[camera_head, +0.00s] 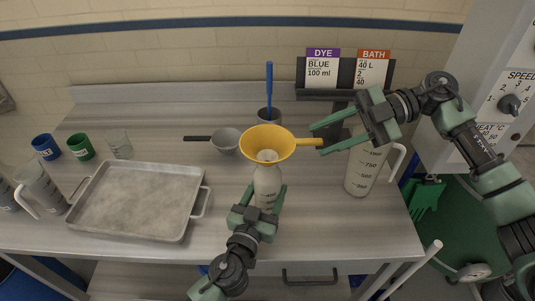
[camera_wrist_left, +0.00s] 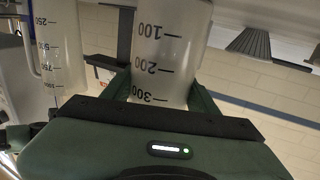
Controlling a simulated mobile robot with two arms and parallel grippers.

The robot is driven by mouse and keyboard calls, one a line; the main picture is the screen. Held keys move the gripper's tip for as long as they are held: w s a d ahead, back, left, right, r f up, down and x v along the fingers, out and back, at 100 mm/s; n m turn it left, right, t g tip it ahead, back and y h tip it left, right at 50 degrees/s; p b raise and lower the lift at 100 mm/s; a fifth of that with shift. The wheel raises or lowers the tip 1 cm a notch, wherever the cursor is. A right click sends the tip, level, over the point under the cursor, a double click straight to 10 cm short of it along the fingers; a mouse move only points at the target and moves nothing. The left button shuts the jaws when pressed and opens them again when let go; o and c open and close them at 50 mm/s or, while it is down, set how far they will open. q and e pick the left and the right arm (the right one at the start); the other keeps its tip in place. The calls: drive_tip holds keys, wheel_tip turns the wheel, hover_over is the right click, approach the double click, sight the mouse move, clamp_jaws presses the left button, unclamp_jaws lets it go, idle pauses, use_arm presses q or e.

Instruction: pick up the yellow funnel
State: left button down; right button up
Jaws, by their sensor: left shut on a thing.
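The yellow funnel (camera_head: 268,142) sits over the mouth of a clear graduated bottle (camera_head: 266,182), its handle pointing right. My left gripper (camera_head: 264,197) is shut on the bottle from the front; the left wrist view shows the bottle (camera_wrist_left: 165,55) between its fingers, with marks 100, 200 and 300. My right gripper (camera_head: 318,138) comes from the right with its fingers apart. The end of the funnel's handle lies at or between its fingertips; I cannot tell whether they touch it. The funnel's spout is partly hidden.
A large measuring jug (camera_head: 361,172) stands right, under my right arm. A grey pan (camera_head: 226,140) and a pot with a blue-handled tool (camera_head: 269,85) are behind. A metal tray (camera_head: 135,200) and cups (camera_head: 80,147) are left. The card stand (camera_head: 345,73) is at the back.

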sight(275, 158)
drive_tip(key=x, duration=1.1)
drive_tip(key=shift+w+a+f, duration=0.1)
drive_tip(key=shift+w+f, duration=0.05)
drive_tip(key=shift+f, duration=0.15)
clamp_jaws()
idle(0.9)
